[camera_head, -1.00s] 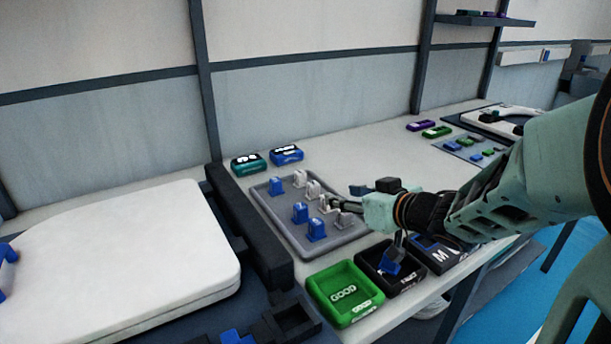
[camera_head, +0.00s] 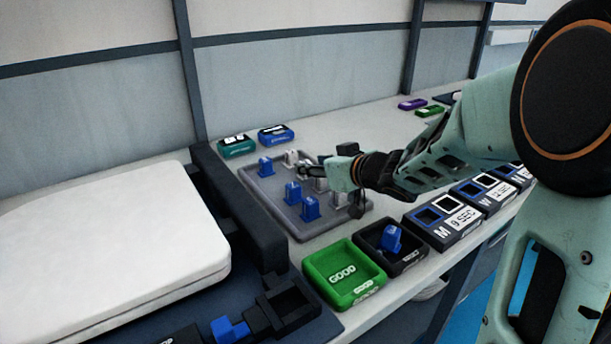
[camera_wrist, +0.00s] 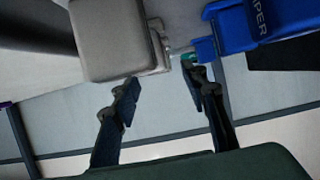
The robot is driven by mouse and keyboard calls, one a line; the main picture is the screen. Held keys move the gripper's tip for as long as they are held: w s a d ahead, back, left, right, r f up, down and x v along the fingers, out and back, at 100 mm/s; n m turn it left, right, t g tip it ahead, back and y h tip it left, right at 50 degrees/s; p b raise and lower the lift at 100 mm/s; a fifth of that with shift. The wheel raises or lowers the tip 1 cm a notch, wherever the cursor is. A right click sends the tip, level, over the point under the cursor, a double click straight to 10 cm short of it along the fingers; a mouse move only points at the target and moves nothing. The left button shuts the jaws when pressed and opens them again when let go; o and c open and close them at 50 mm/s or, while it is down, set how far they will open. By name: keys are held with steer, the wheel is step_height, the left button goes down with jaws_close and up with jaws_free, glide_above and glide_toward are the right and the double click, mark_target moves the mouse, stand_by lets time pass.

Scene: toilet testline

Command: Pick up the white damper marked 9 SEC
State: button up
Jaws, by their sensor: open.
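Several white dampers stand in the grey tray (camera_head: 270,215) in the head view, one at the back (camera_head: 291,157) and others partly behind my gripper. No 9 SEC marking is legible on them. My gripper (camera_head: 308,167) is low over the tray's back right part, beside the white dampers. In the wrist view my gripper (camera_wrist: 163,92) has its two fingers apart with nothing clearly between them. A pale grey-white damper (camera_wrist: 115,40) is close beyond the left finger. A blue damper (camera_wrist: 250,25) with partial lettering is beyond the right finger; whether either touches is unclear.
Blue dampers (camera_head: 293,193) share the tray. In front are a green GOOD bin (camera_head: 343,275), a black bin (camera_head: 405,262) holding a blue damper, and a holder labelled 9 SEC (camera_head: 462,218). A dark raised rail (camera_head: 240,205) borders the tray's left.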

steer(key=x, duration=0.2)
steer(key=shift+w+a+f+b, duration=0.15)
steer(key=shift+w+b, duration=0.15)
steer(key=shift+b, duration=0.1)
jaws_close()
